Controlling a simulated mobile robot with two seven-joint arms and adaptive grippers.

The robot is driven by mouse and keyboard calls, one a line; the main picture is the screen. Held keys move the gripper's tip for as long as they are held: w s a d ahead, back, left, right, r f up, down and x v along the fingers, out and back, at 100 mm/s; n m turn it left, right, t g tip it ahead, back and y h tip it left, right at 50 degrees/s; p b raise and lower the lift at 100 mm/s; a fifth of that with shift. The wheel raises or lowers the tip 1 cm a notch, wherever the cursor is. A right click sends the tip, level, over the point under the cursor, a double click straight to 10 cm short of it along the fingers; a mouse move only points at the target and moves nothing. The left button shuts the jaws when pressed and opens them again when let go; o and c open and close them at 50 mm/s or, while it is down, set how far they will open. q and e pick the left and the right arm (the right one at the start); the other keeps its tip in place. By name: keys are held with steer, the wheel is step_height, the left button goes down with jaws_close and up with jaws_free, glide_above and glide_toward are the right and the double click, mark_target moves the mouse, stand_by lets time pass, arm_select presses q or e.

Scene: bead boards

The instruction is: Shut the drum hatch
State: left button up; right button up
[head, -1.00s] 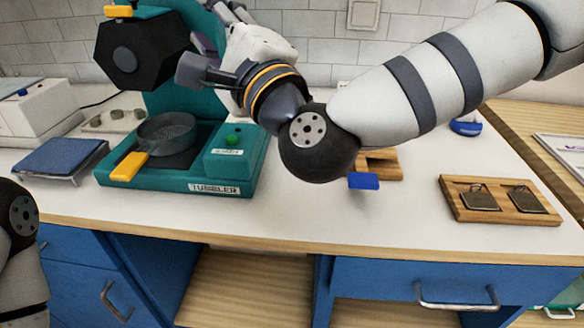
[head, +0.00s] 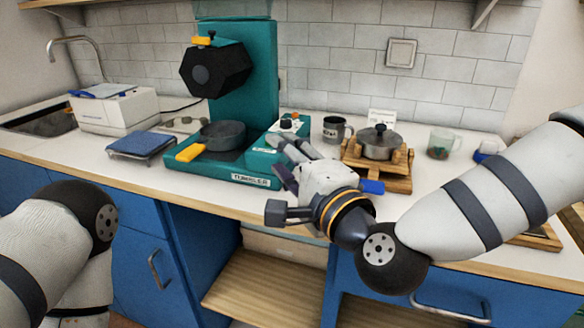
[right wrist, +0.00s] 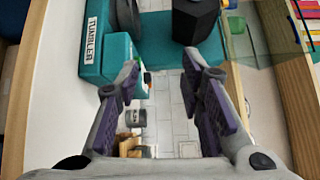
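The black six-sided drum (head: 214,72) hangs on the teal tumbler's column (head: 247,100). A round cap sits mid-face, and a yellow tab (head: 203,41) lies at the face's top edge. I see no gap at the front face, but cannot tell for certain whether the hatch is fully shut. My right gripper (head: 284,160) is at the right end of the teal base, below and right of the drum, apart from it. In the right wrist view it is open with nothing between its fingers (right wrist: 160,66); the drum (right wrist: 196,20) is beyond the right finger. My left gripper is out of view.
A grey pan (head: 222,134) with a yellow handle sits under the drum. A dark mug (head: 334,129), a pot (head: 379,142) on a wooden stand and a clear cup (head: 441,143) stand to the right. A blue-topped scale (head: 141,145) is left.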

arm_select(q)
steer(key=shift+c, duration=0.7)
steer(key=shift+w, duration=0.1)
arm_select(e)
steer(key=shift+f, duration=0.35)
